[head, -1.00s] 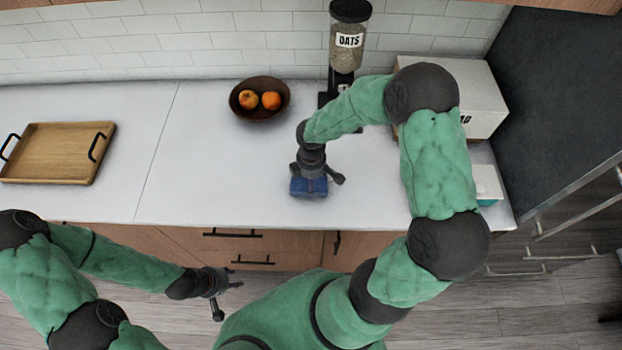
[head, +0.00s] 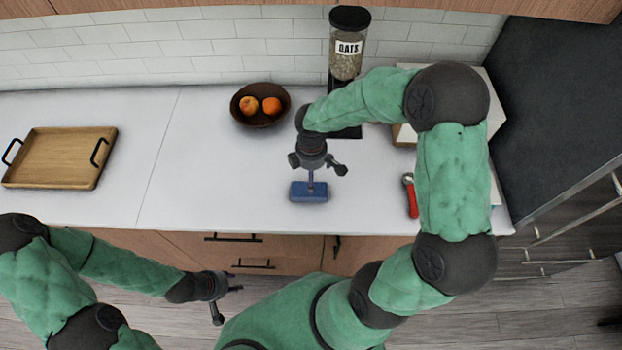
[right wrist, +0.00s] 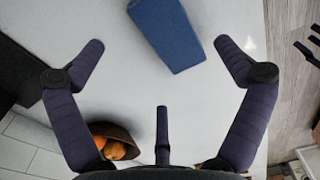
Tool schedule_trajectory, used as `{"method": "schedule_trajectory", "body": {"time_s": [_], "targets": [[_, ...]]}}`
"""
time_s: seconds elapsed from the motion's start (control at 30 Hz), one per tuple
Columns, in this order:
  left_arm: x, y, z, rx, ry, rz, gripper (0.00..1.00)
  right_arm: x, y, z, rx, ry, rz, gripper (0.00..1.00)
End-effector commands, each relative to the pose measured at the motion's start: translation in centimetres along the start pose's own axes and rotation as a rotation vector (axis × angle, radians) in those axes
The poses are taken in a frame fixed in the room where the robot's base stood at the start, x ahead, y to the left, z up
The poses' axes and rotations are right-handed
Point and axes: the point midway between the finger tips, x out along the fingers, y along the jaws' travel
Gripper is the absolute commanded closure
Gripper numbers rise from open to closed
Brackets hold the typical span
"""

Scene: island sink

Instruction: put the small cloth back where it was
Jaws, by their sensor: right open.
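The small cloth is a blue, folded, block-like piece (head: 309,192) lying flat on the white counter near its front edge. In the right wrist view the cloth (right wrist: 167,32) lies beyond the spread fingers, with a gap on both sides. My right gripper (head: 316,166) is open and empty, pointing down just above and behind the cloth. Whether its thin third finger touches the cloth is unclear. My left gripper (head: 225,292) hangs in front of the counter, low at the drawers, with its fingers apart and nothing seen between them.
A brown bowl of oranges (head: 244,118) and an oats dispenser (head: 347,60) stand behind. A wooden tray (head: 60,157) lies at the left. A red-handled tool (head: 411,197) lies at the right beside my right arm. A pale box (head: 494,105) is partly hidden. The counter between tray and cloth is clear.

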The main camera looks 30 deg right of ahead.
Motion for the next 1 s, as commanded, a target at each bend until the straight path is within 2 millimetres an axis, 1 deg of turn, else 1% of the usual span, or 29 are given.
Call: {"method": "schedule_trajectory", "body": {"time_s": [0.03,0.1,0.2,0.3,0.47,1.0], "targets": [[-0.2,0.1,0.0,0.0,0.0,0.0,0.6,-1.1,0.1,-0.1,0.0,0.001,0.003,0.0],[-0.3,0.1,0.0,0.0,0.0,0.0,0.6,-2.2,0.0,-0.1,-0.001,0.001,0.002,0.0],[-0.5,0.2,0.0,0.0,0.0,0.0,0.6,-3.4,0.0,0.0,-0.001,0.0,0.001,0.0],[-0.5,0.2,0.0,0.0,0.0,0.0,0.6,-4.2,0.0,0.0,-0.001,-0.001,0.0,0.0],[-0.5,0.2,0.0,0.0,0.0,0.0,0.6,-4.6,0.0,0.0,-0.001,0.0,-0.001,0.0],[-0.5,0.2,0.0,0.0,0.0,0.0,0.6,-4.5,0.0,0.0,-0.001,-0.001,-0.001,0.0]]}}
